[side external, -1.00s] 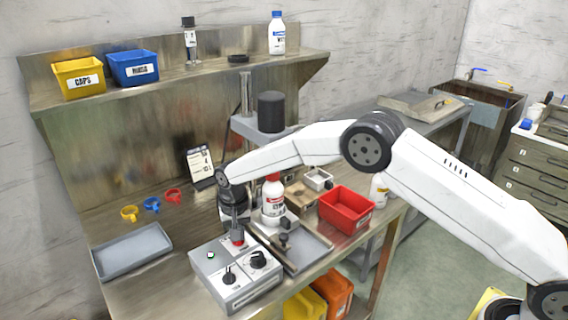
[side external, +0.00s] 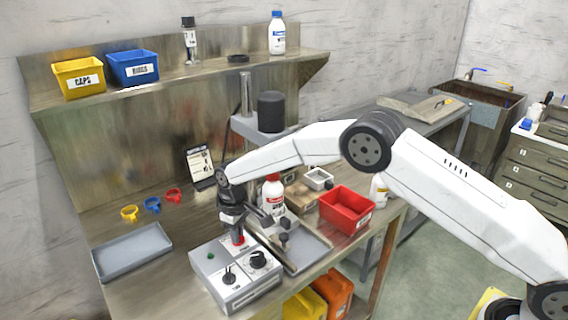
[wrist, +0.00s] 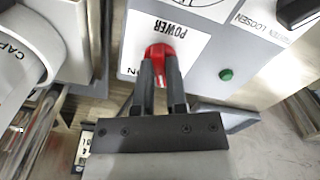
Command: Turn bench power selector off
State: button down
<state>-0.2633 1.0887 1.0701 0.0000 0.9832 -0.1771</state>
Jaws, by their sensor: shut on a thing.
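The red power selector knob (side external: 238,240) is on top of a grey control box (side external: 240,297) at the bench's front edge. In the wrist view the red knob (wrist: 160,52) sits on a white plate marked POWER (wrist: 187,45). My gripper (wrist: 160,75) points down and is shut on the knob, one finger on each side, hiding part of it. My gripper also shows in the side view (side external: 236,229). A green lamp (wrist: 226,74) beside the plate looks dark; it also shows in the side view (side external: 211,256). Two black knobs share the box top.
A white bottle with a red cap (side external: 273,187) stands close behind my gripper.

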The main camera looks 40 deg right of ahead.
jog(key=shift+n, duration=0.6)
jog(key=c, duration=0.7)
grip_release()
jog(key=shift+o, duration=0.2)
jog(key=shift+r, duration=3.95)
